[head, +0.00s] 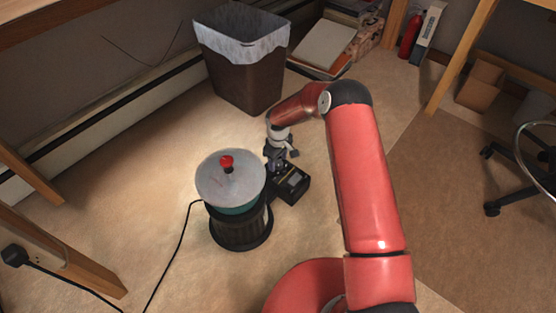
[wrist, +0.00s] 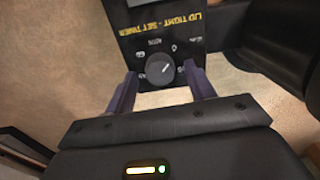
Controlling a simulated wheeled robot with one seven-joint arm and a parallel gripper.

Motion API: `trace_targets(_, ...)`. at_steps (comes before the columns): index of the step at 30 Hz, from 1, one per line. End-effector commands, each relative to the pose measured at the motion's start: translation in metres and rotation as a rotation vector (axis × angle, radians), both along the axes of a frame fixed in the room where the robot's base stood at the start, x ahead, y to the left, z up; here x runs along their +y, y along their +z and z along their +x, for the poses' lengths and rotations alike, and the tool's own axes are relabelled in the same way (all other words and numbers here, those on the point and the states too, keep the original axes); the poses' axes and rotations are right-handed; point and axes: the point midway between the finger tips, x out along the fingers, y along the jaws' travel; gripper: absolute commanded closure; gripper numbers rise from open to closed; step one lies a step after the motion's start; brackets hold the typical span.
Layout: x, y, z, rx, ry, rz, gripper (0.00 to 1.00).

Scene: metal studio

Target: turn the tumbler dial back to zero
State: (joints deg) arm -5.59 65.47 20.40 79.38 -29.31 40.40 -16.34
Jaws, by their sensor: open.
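The tumbler has a teal drum under a pale round lid (head: 228,182) with a red knob, on a black ribbed base (head: 240,232). A black control box (head: 292,185) sits against its right side. In the wrist view the box's panel (wrist: 130,40) carries yellow lettering, upside down, reading "LID TIGHT - SET TIMER". The round grey dial (wrist: 160,70) has a white pointer line aimed to the upper right, with small white marks around it. My gripper (wrist: 160,74) is open, its fingertips on either side of the dial, with gaps showing. In the head view my gripper (head: 275,162) is beside the lid, partly hidden.
A dark bin (head: 247,75) with a pale liner stands behind. A black cord (head: 178,245) runs from the tumbler across the floor to the lower left. Desk legs stand at left and right, and a wheeled chair (head: 520,165) is at right.

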Motion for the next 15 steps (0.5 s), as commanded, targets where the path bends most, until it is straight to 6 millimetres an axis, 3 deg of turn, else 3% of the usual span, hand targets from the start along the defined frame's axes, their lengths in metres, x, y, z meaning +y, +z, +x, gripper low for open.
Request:
trace_targets(9,0.000,0.055,0.001,-0.003,-0.001,0.001,0.46)
trace_targets(15,0.000,0.072,0.000,-0.001,0.000,0.001,0.46)
